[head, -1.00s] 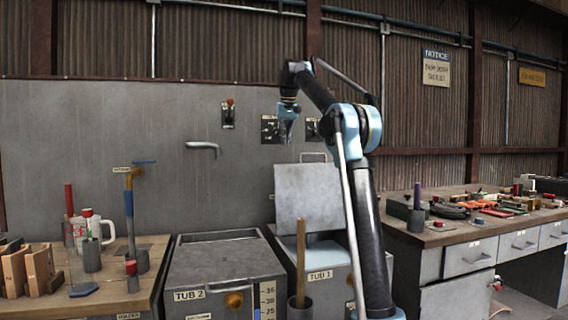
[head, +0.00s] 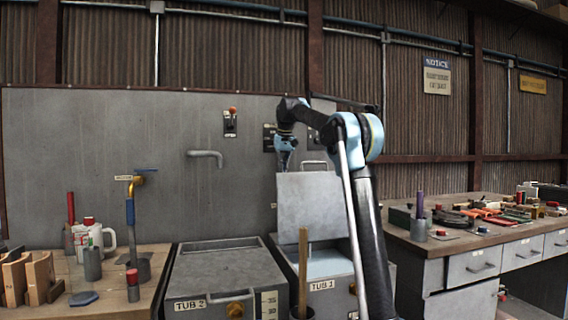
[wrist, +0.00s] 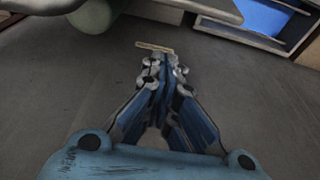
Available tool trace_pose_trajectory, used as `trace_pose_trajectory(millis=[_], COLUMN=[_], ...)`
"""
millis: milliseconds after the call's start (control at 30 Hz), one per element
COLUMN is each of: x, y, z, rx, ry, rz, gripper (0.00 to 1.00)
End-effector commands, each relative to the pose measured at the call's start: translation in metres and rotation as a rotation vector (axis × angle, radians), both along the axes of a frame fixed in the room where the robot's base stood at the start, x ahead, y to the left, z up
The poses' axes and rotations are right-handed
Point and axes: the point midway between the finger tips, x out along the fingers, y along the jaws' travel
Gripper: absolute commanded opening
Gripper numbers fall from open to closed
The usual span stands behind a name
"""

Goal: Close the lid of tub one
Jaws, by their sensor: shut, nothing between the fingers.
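Tub one (head: 336,302), a grey metal tub labelled TUB 1, stands right of centre in the head view. Its square grey lid (head: 312,208) stands raised and nearly upright at the back, with a bar handle (head: 314,163) on its top edge. The tub's pale inside shows below the lid. My gripper (head: 284,170) is at the lid's upper left corner, pointing down; I cannot tell whether it touches the lid. In the wrist view the fingers (wrist: 165,62) are together and empty. My arm hides part of the tub's right side.
Tub two (head: 222,270) stands left of tub one with its lid shut. A wooden pole (head: 303,265) rises in front of tub one. A tap (head: 206,155) juts from the back wall. Benches with tools stand left (head: 110,302) and right (head: 455,247).

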Motion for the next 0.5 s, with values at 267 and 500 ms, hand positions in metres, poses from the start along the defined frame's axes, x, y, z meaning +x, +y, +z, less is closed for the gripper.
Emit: trace_pose_trajectory(millis=[267, 500], x=[-0.029, -0.038], y=[-0.009, -0.012], z=[0.006, 0.007], rx=[0.0, 0.0], ry=[0.0, 0.0], rz=[0.0, 0.0], gripper=[0.0, 0.0])
